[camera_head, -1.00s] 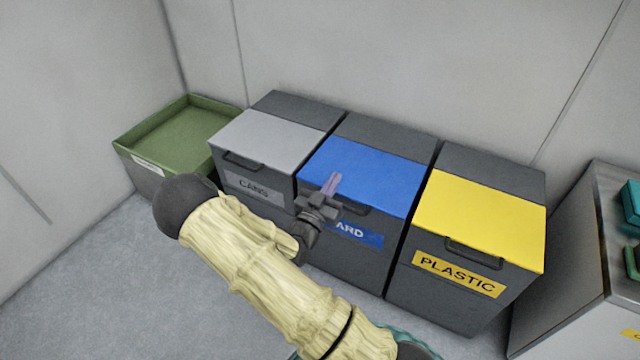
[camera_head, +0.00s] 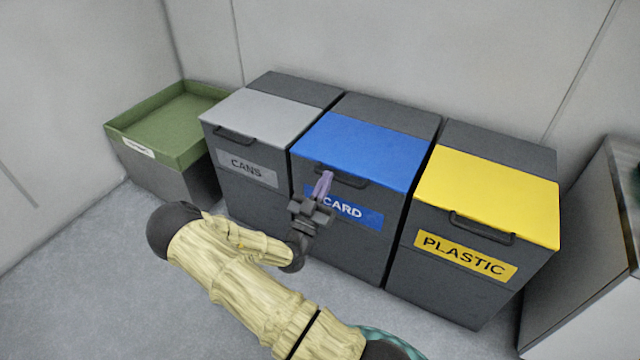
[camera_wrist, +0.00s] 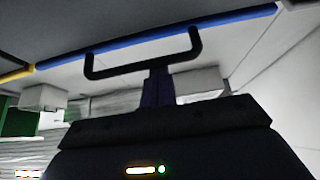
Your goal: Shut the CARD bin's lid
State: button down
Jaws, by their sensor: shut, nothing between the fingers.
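The CARD bin (camera_head: 345,245) is a dark grey box with a blue label, standing in the middle of three bins. Its blue lid (camera_head: 365,148) lies flat, level with the lids beside it, and looks shut. A dark bar handle (camera_head: 345,180) is on the lid's front edge; it also shows in the wrist view (camera_wrist: 125,68), below the blue lid edge (camera_wrist: 160,36). My gripper (camera_head: 323,180) is shut and empty, its purple fingers at the handle's left end. In the wrist view the fingers (camera_wrist: 157,88) overlap the handle; I cannot tell whether they touch it.
The grey-lidded CANS bin (camera_head: 262,118) is on the left and the yellow-lidded PLASTIC bin (camera_head: 487,195) on the right, both shut. A green tray (camera_head: 140,121) on a grey box stands far left. A grey cabinet (camera_head: 585,255) is at right. Floor (camera_head: 90,270) at left is clear.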

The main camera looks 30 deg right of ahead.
jog(key=shift+f, duration=0.25)
notch_tip(320, 180, up, 5)
jog(key=p, duration=0.4)
jog(key=p+v, duration=0.1)
jog(key=v, duration=1)
jog(key=shift+p, duration=0.35)
